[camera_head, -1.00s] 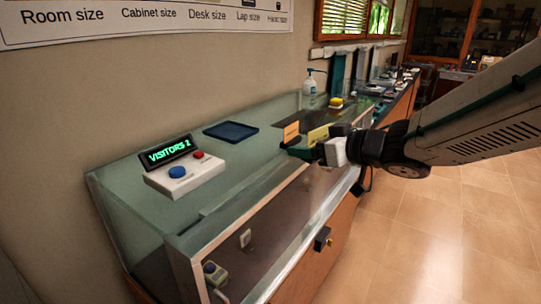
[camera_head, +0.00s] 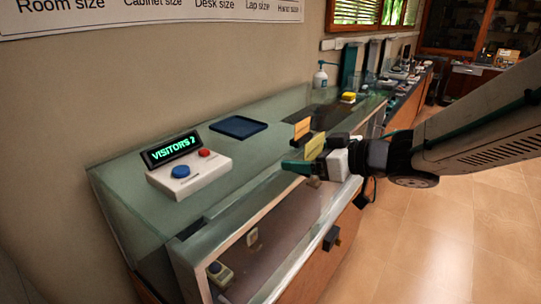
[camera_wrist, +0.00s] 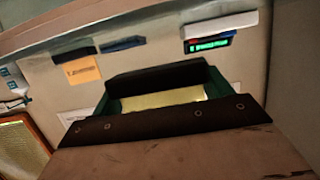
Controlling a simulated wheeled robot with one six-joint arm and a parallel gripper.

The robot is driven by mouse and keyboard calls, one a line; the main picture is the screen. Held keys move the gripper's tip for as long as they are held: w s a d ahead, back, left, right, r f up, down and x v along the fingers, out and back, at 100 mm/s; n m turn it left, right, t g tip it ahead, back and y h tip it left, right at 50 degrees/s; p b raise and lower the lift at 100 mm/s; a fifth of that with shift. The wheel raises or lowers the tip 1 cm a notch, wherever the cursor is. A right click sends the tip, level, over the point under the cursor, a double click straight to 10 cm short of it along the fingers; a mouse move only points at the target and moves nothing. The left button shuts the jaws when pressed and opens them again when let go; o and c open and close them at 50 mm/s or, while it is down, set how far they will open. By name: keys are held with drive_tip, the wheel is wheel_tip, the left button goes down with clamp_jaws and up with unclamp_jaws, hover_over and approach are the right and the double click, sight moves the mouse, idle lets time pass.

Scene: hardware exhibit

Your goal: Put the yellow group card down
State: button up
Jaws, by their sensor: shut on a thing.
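The yellow group card (camera_head: 315,146) stands up from my gripper (camera_head: 305,163), which is shut on it, in the head view. The gripper is near the front edge of the glass display counter (camera_head: 140,199). In the wrist view the pale yellow card (camera_wrist: 163,98) shows between the dark and green jaws (camera_wrist: 160,88). I cannot tell whether the card's lower edge touches the glass. An orange card (camera_head: 302,129) stands just behind it, apart from the gripper; it also shows in the wrist view (camera_wrist: 80,71).
A white box with red and blue buttons (camera_head: 202,176) and a lit visitors display (camera_head: 171,149) stands at left. A dark blue tray (camera_head: 238,127) lies behind. A soap bottle (camera_head: 320,76) and a yellow-topped block (camera_head: 348,97) stand farther back. Glass between box and gripper is clear.

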hover_over(268, 159)
drive_tip(key=s, duration=0.2)
drive_tip(key=shift+w+d+f, duration=0.25)
drive_tip(key=shift+d+f, duration=0.2)
drive_tip(key=shift+f, duration=0.1)
drive_tip(key=shift+w+a+f, duration=0.25)
drive_tip(key=shift+w+f, duration=0.1)
drive_tip(key=shift+f, duration=0.25)
drive_tip(key=shift+w+a+f, duration=0.2)
drive_tip(key=shift+w+f, duration=0.1)
drive_tip(key=shift+f, duration=0.75)
drive_tip(key=shift+f, duration=0.2)
drive_tip(key=o, duration=1)
drive_tip(key=shift+a+r+v, duration=0.1)
drive_tip(key=shift+r+v, duration=0.05)
drive_tip(key=shift+v, duration=1.2)
drive_tip(key=shift+a+r+v, duration=0.1)
drive_tip(key=shift+r+v, duration=0.05)
drive_tip(key=shift+v, duration=1.15)
drive_tip(key=shift+r+v, duration=0.15)
drive_tip(key=shift+v, duration=1.2)
